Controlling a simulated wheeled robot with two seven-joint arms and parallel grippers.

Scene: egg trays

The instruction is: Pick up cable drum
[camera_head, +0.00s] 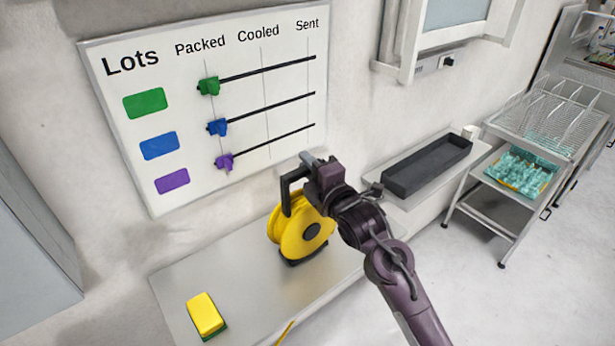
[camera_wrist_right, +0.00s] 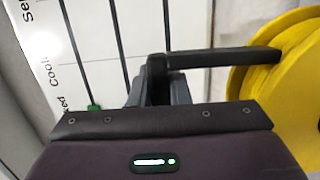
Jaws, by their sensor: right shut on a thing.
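The yellow cable drum (camera_head: 298,232) stands upright on its black foot on the metal shelf (camera_head: 230,268) in the head view. It has a dark hub and a black handle (camera_head: 290,180) that rises above it. My right gripper (camera_head: 306,168) is at the top of the handle, shut on it. In the right wrist view the gripper (camera_wrist_right: 158,85) grips the end of the black handle (camera_wrist_right: 220,58), and the yellow drum (camera_wrist_right: 285,100) shows at the right. I cannot tell whether the foot bears on the shelf. My left gripper is not in view.
A yellow and green sponge (camera_head: 206,314) lies on the shelf at the front left. The lots board (camera_head: 215,110) with sliding markers hangs behind the drum. A black tray (camera_head: 427,166) sits on a ledge to the right, beside a wire rack trolley (camera_head: 500,216).

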